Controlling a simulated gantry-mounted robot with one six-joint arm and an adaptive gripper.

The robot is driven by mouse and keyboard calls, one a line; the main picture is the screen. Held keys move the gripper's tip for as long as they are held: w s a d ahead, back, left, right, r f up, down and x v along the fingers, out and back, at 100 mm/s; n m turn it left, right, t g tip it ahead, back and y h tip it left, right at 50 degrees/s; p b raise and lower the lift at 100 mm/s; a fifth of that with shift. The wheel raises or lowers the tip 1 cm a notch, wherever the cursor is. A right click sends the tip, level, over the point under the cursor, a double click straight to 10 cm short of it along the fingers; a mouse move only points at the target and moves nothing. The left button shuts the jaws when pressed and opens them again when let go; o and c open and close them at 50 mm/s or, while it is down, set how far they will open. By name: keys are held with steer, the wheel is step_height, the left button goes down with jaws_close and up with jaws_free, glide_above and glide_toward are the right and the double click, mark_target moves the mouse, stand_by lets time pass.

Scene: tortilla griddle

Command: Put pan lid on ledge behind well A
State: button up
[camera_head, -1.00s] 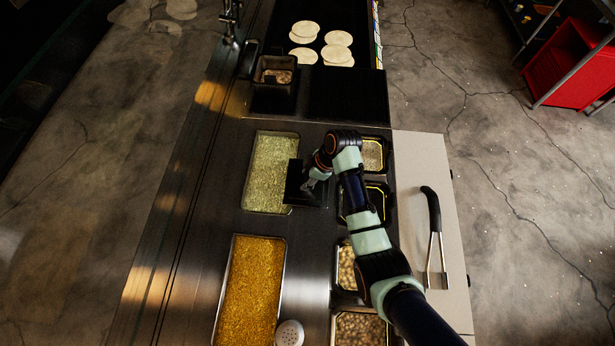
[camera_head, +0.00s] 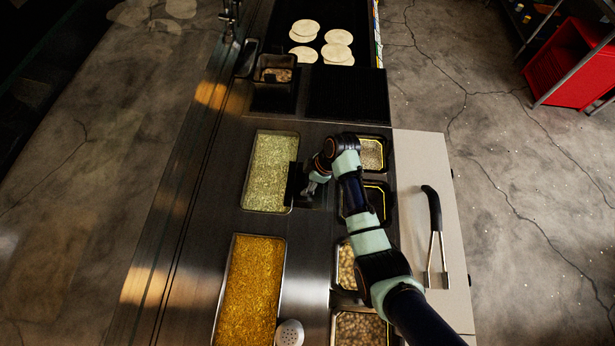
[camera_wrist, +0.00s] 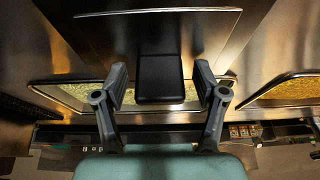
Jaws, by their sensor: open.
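My gripper (camera_head: 312,187) is open beside the right rim of the well of pale green food (camera_head: 270,168). In the wrist view, its two fingers (camera_wrist: 160,72) stand apart on either side of a black block (camera_wrist: 160,88), which looks like the pan lid's handle. Gaps show on both sides of the block. The same dark shape (camera_head: 294,186) shows at the well's right rim in the head view. A steel sheet (camera_wrist: 110,35) lies around the block in the wrist view; I cannot tell whether it is the lid. No well labels are readable.
A well of orange food (camera_head: 250,290) is nearer. Small pans (camera_head: 373,155) line the counter's right side, partly under my arm. Tongs (camera_head: 435,235) lie on the pale board (camera_head: 408,170). The griddle (camera_head: 345,20) with tortillas (camera_head: 338,45) is at the back. A shaker (camera_head: 290,333) stands in front.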

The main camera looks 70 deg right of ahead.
steer(key=p+v, duration=0.1)
steer(key=v, duration=1.1)
steer(key=shift+r, duration=0.2)
steer(key=shift+w, duration=0.1)
steer(key=w+a+r+t+h, duration=0.1)
steer(key=w+a+r, duration=0.2)
steer(key=w+a, duration=0.3)
steer(key=w+a+r+m+t+h, duration=0.1)
steer(key=w+a+r, duration=0.25)
steer(key=a, duration=0.55)
steer(key=w+a+r+t+h, duration=0.1)
steer(key=w+a+r+t, duration=0.15)
steer(key=w+a, duration=0.35)
steer(key=s+a+r+m+t, duration=0.1)
steer(key=a+r+t, duration=0.1)
steer(key=a+r, duration=0.4)
steer(key=s+a+r+m+t+y, duration=0.1)
steer(key=a+r, duration=0.5)
steer(key=a, duration=0.6)
steer(key=shift+s+m+t+y, duration=0.3)
steer(key=shift+s+t, duration=0.15)
